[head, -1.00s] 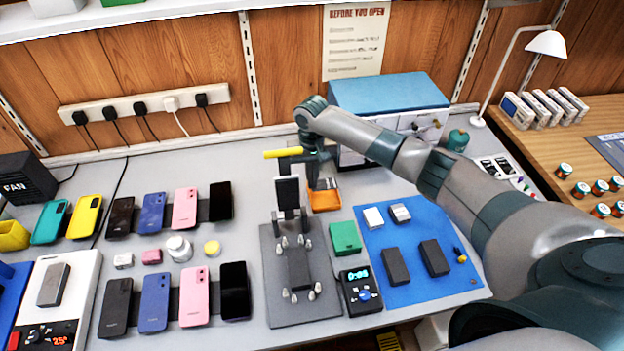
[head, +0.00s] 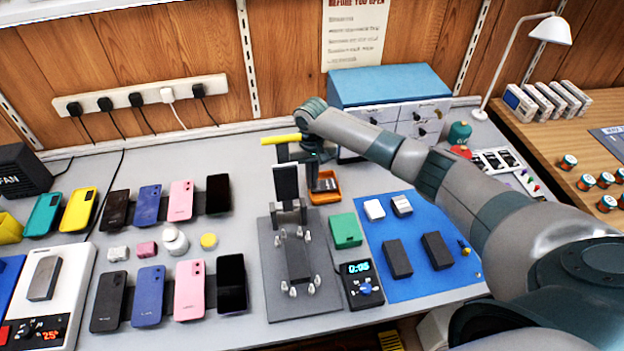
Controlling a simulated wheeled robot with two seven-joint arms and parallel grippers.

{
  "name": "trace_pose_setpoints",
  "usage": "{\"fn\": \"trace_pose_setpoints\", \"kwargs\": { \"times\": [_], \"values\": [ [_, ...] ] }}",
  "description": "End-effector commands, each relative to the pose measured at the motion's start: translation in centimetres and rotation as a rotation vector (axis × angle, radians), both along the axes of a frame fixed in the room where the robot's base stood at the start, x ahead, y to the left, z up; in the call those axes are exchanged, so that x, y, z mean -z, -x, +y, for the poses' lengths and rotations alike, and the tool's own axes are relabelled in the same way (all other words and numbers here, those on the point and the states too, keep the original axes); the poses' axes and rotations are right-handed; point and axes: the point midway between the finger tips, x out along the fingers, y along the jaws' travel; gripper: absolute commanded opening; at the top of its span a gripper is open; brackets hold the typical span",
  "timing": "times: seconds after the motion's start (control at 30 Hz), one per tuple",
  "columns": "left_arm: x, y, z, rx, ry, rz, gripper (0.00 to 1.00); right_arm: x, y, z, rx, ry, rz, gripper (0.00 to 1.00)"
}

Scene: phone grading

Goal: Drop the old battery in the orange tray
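The orange tray (head: 325,199) sits on the bench behind the phone stand, below the front of the blue-topped drawer cabinet. A dark grey flat piece (head: 327,185), which looks like the old battery, shows just inside or above the tray. My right gripper (head: 313,182) points down at the tray, right beside this piece. Its fingers are small and dark and partly hidden, so I cannot tell whether they grip the piece or have let it go. My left gripper is not in view.
A dark upright phone part (head: 286,182) stands left of the tray, with a yellow bar (head: 281,139) above it. A grey fixture (head: 297,262) is in front. A blue mat (head: 420,286) holds two dark blocks. Rows of phones fill the left.

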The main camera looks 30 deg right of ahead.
Motion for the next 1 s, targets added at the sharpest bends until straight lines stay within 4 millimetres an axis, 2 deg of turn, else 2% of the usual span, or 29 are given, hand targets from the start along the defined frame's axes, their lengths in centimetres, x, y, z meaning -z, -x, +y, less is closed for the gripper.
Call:
{"fn": "trace_pose_setpoints", "kwargs": {
  "times": [0.03,0.17,0.3,0.8,0.83,0.87,1.0],
  "values": [
    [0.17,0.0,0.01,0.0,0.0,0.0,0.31,1.11,0.62,0.13,-0.003,0.003,0.014,0.0],
    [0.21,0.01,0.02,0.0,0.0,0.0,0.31,1.25,0.71,0.17,-0.003,0.003,0.016,0.0],
    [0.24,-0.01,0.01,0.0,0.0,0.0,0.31,1.33,0.75,0.25,-0.004,0.003,0.018,0.23],
    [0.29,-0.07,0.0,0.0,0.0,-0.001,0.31,1.38,0.71,0.64,-0.007,-0.005,0.016,0.23],
    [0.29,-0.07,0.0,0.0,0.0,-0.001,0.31,1.39,0.71,0.65,-0.007,-0.005,0.016,0.16],
    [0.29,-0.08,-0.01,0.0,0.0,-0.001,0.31,1.39,0.71,0.64,-0.007,-0.005,0.016,0.14],
    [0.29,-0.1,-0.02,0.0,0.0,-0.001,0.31,1.4,0.73,0.63,-0.007,-0.004,0.016,0.1]
  ]
}}
